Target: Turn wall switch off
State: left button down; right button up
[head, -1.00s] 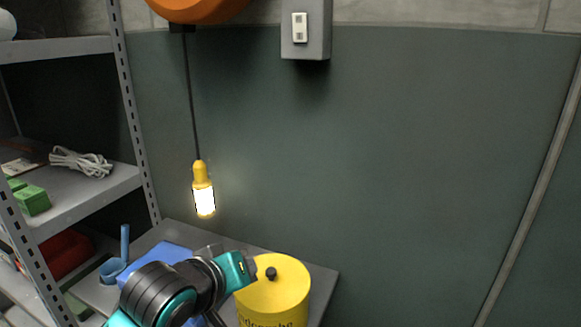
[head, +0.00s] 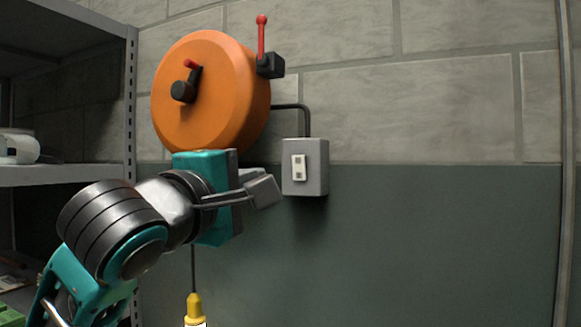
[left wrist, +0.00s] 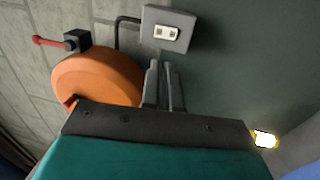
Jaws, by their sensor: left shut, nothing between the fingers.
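The wall switch is a white rocker (head: 299,168) on a grey box (head: 318,170) fixed to the wall, at the middle of the head view. In the left wrist view the white rocker (left wrist: 166,33) and its grey box (left wrist: 150,22) show at the top. My left gripper (head: 268,191) is shut and empty, just left of the box in the head view. Its fingertips (left wrist: 163,66) show in the left wrist view just below the box. I cannot tell whether they touch it. My right gripper is in neither view.
An orange reel (head: 205,85) hangs on the wall behind my left arm. A red-handled lever (head: 262,40) on a black block is at its upper right. A lit yellow work lamp (head: 194,308) hangs below. Metal shelving (head: 75,172) stands at left. The wall right of the switch is clear.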

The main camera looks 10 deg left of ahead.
aim_at(301, 157)
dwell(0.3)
pick_arm(q)
jog(key=p+x, duration=0.1)
jog(key=x, duration=1.3)
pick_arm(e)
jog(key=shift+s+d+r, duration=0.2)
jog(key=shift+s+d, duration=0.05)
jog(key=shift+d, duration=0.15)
pick_arm(q)
jog(key=shift+r, duration=0.1)
jog(key=d+r+p, duration=0.1)
jog(key=p, duration=0.1)
jog(key=shift+r+p, duration=0.1)
jog(key=shift+p, duration=0.25)
jog(key=shift+a, duration=0.1)
jog(key=shift+f, duration=0.2)
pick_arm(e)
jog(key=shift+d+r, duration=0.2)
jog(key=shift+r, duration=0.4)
pick_arm(q)
jog(key=shift+w, duration=0.1)
